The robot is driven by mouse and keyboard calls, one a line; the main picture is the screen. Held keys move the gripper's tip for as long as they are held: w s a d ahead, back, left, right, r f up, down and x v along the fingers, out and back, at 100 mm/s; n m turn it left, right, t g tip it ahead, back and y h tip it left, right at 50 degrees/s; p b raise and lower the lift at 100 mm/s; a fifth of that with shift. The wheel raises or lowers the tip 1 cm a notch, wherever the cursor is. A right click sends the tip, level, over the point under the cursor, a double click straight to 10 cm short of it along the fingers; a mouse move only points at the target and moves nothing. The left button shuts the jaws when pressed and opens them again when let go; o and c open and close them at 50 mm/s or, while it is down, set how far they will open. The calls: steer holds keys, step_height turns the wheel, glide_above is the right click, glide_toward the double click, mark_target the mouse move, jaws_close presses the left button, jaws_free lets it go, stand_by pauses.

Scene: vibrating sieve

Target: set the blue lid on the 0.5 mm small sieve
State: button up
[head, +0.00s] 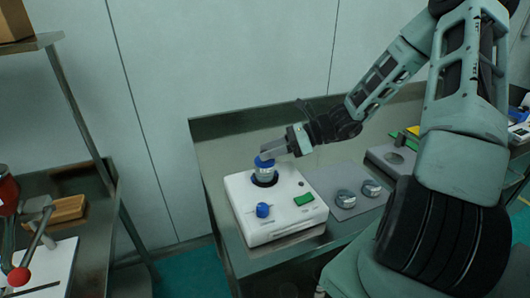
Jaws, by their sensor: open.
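The blue lid (263,161) shows at the top of a short, pale, round stack (265,174) in the round opening of the white machine. I take this stack to be the small sieve; no size marking is readable. The lid looks level on the stack, but its seating is too small to judge. My gripper (272,151) is open, reaching in from the right with its fingers at the lid. The fingers hide part of the lid, and I cannot tell whether they touch it.
The white machine (285,223) has a blue knob (263,210) and a green switch (304,199) on top. Two round metal pieces (345,198) (371,188) lie on a grey plate (335,178) to its right. A wall stands close behind the bench. A shelf (30,44) stands at left.

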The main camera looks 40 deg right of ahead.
steer(key=v, duration=1)
steer(key=s+a+n+g+h, duration=0.25)
steer(key=a+n+g, duration=0.25)
steer(key=a+n, duration=0.45)
steer(key=s+a+n+g+h, duration=0.1)
steer(key=s+a+n+g, duration=0.35)
steer(key=a, duration=0.75)
steer(key=s+a+r+n+t+h, duration=0.1)
steer(key=s+a+n+h, duration=0.6)
steer(key=n, duration=1.3)
steer(key=s+a+t, duration=0.1)
steer(key=s+a, duration=0.3)
steer(key=a, duration=0.1)
steer(key=shift+r+n+b, duration=0.25)
steer(key=shift+n+b, duration=0.1)
steer(key=shift+n, duration=0.05)
steer(key=shift+s, duration=0.1)
